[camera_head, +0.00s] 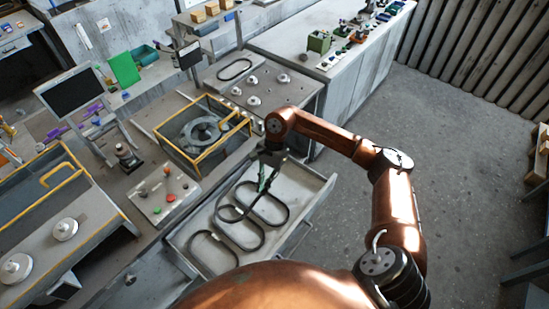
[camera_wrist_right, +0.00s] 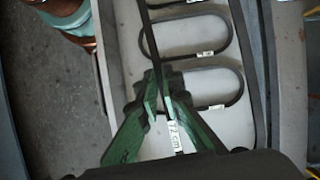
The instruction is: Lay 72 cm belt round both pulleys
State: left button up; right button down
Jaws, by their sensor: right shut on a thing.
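My right gripper (camera_head: 264,182) is over the open drawer, and its green fingers (camera_wrist_right: 156,98) are shut on a dark belt (camera_wrist_right: 148,40). A white tag (camera_wrist_right: 175,136) by the fingers seems to read 72 cm. The held belt (camera_head: 221,207) is at the drawer, close to other belts; I cannot tell if it is clear of the floor. Two pale pulleys (camera_head: 65,229) (camera_head: 16,267) are on the grey bench at left. Several more pulleys (camera_head: 283,78) stand on a panel at the back. I cannot tell which pair is meant. My left gripper is not in view.
Other belts (camera_head: 268,205) (camera_wrist_right: 205,36) lie in the drawer (camera_head: 322,190). Another belt (camera_head: 235,69) lies on the back panel. A yellow-framed blower housing (camera_head: 200,130), a button box (camera_head: 165,193) and a monitor (camera_head: 70,91) stand on the bench.

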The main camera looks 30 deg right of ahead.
jog(key=w+d+f+m+t, duration=0.25)
jog(key=w+m, duration=0.25)
jog(key=m, duration=0.4)
jog(key=m+t+h+b, duration=0.2)
jog(key=m+t+b, duration=0.2)
jog(key=m+b, duration=0.55)
send_over(274, 189)
jog(key=s, duration=0.1)
jog(key=shift+m, duration=0.35)
jog(key=f, duration=1.7)
jog(key=shift+d+f, duration=0.15)
jog(key=shift+d, duration=0.1)
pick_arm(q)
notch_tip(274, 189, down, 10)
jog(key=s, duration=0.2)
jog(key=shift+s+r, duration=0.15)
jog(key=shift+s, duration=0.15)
pick_arm(e)
jog(key=shift+f, duration=0.2)
jog(key=shift+f, duration=0.2)
pick_arm(q)
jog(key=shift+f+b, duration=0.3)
jog(key=shift+b, duration=0.05)
pick_arm(e)
jog(key=shift+a+f, duration=0.1)
jog(key=shift+f, duration=0.2)
jog(key=shift+s+f, duration=0.1)
